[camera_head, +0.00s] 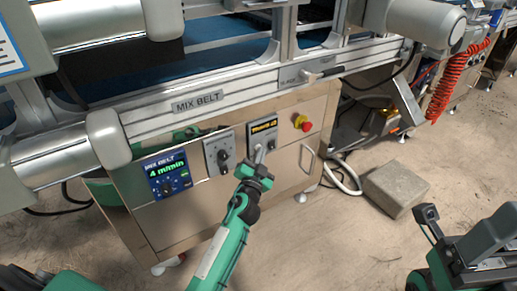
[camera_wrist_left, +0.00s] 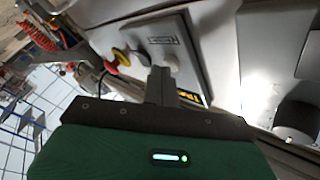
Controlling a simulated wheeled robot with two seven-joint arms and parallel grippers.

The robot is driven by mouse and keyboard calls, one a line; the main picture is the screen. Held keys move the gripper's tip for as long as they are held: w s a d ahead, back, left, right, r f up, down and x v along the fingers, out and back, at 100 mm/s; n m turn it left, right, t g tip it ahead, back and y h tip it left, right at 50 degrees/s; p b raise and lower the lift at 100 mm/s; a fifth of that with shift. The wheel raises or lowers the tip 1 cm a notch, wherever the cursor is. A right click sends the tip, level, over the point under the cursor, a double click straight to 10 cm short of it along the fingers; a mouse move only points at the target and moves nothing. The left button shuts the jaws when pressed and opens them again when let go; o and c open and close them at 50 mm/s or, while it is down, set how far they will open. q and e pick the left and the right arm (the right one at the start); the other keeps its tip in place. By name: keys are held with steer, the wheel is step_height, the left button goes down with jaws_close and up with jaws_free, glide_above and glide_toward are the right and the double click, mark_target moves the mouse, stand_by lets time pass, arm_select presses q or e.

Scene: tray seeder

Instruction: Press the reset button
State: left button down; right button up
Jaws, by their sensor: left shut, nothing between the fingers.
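In the left wrist view the shut fingertips (camera_wrist_left: 161,72) reach the plate right beside the pale button and partly cover that area. I cannot tell whether they touch it.
A red-and-yellow emergency stop (camera_head: 302,122) is right of the plate. A plate with dark knobs (camera_head: 219,153) and a lit speed display (camera_head: 166,174) are left of it. A cabinet handle (camera_head: 307,158) is below. A concrete block (camera_head: 396,188) lies on the floor.

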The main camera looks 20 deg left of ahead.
arm_select(q)
steer(key=shift+a, duration=0.1)
stand_by(0.4)
steer(key=shift+s+d, duration=0.25)
steer(key=shift+d, duration=0.2)
steer(key=shift+s, duration=0.1)
steer(key=s+d, duration=0.1)
steer(key=s+d+b, duration=0.1)
steer(key=d, duration=0.1)
steer(key=s+d, duration=0.1)
steer(key=shift+s+d+b, duration=0.25)
steer(key=shift+d+b, duration=0.05)
steer(key=shift+d, duration=0.05)
stand_by(0.8)
